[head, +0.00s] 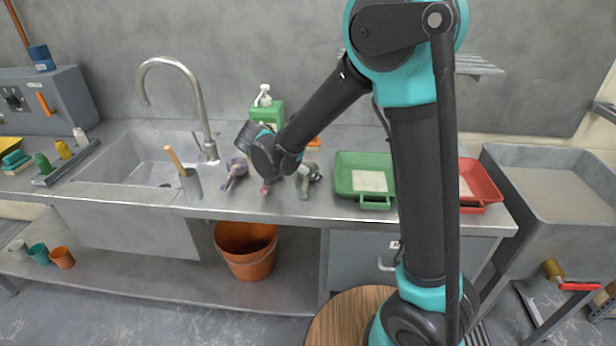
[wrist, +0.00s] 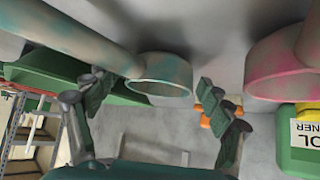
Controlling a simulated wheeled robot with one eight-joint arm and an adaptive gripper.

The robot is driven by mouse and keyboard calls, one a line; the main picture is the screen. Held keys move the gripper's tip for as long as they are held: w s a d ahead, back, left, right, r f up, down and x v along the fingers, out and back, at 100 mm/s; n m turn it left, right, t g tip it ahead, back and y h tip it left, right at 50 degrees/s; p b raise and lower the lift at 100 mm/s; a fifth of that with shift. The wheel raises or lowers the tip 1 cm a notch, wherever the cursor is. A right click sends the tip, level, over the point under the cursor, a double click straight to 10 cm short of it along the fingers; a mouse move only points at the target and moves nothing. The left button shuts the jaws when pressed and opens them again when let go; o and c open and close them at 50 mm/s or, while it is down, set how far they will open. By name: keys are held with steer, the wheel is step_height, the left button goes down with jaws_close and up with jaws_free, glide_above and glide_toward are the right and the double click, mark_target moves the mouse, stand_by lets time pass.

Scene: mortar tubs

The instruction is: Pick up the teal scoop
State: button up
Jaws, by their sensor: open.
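The teal scoop (wrist: 160,75) is a mottled, greyish scoop with teal patches. In the wrist view its round cup is in the middle, and its thick handle runs to the upper left. In the head view it lies on the steel counter, and its handle (head: 304,189) shows below my gripper (head: 311,173). My gripper is open. In the wrist view its two dark green fingers (wrist: 155,95) are on either side of the cup, with gaps visible. I cannot tell how deep the cup is between them. My arm hides part of the area in the head view.
A pink scoop (wrist: 283,68) lies close beside, and a purple scoop (head: 235,172) is farther left. A green tray (head: 376,203) stands to the right. A green bottle (head: 268,112) stands behind.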

steer(key=c, duration=1.3)
